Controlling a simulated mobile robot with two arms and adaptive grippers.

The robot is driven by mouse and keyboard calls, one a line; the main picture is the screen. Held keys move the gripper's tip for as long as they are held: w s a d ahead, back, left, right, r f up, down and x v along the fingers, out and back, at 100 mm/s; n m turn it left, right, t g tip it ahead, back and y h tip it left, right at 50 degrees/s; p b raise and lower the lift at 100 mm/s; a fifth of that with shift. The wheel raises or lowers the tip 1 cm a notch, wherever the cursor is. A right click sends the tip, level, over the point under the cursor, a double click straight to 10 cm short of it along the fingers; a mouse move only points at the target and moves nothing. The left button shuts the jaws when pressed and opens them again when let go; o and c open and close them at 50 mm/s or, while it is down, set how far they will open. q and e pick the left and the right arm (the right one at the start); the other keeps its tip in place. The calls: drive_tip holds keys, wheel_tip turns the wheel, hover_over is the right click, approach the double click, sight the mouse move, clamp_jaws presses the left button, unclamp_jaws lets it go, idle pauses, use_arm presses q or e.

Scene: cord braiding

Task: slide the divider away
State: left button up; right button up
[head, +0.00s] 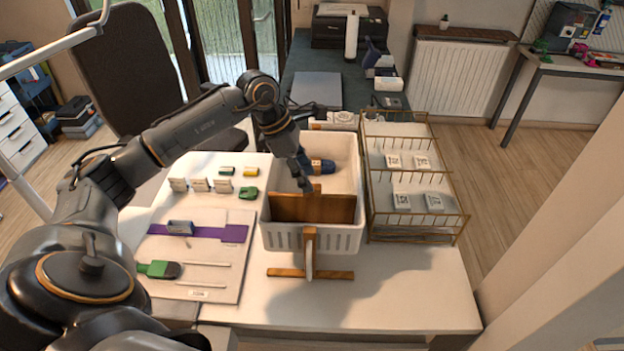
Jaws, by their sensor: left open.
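The divider (330,209) is a brown wooden panel standing across the white bin (348,240), near its front wall. A small tab rises from its top edge. My left gripper (306,184) is open and points down into the bin, right at the tab and just behind the panel's top edge. I cannot tell whether it touches the tab. Behind the divider, a blue and dark object (321,166) lies in the bin, partly hidden by the gripper. The space in front of the divider is mostly hidden by the panel and bin wall. My right gripper is out of view.
A wooden stand (311,272) is in front of the bin. A brass wire rack (412,218) with small white cards stands close on its right. At left lie a board (212,269), a purple strip, a green-handled tool and several small blocks. The table's front right is clear.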

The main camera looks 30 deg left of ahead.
sight(312, 205)
use_arm(q)
drive_tip(key=shift+x, duration=1.15)
drive_tip(key=shift+d+f+p, duration=0.2)
drive_tip(key=shift+f+p, duration=0.1)
drive_tip(key=shift+f, duration=0.05)
drive_tip(key=shift+w+f, duration=0.1)
drive_tip(key=shift+f, duration=0.2)
drive_tip(key=c, duration=0.6)
clamp_jaws()
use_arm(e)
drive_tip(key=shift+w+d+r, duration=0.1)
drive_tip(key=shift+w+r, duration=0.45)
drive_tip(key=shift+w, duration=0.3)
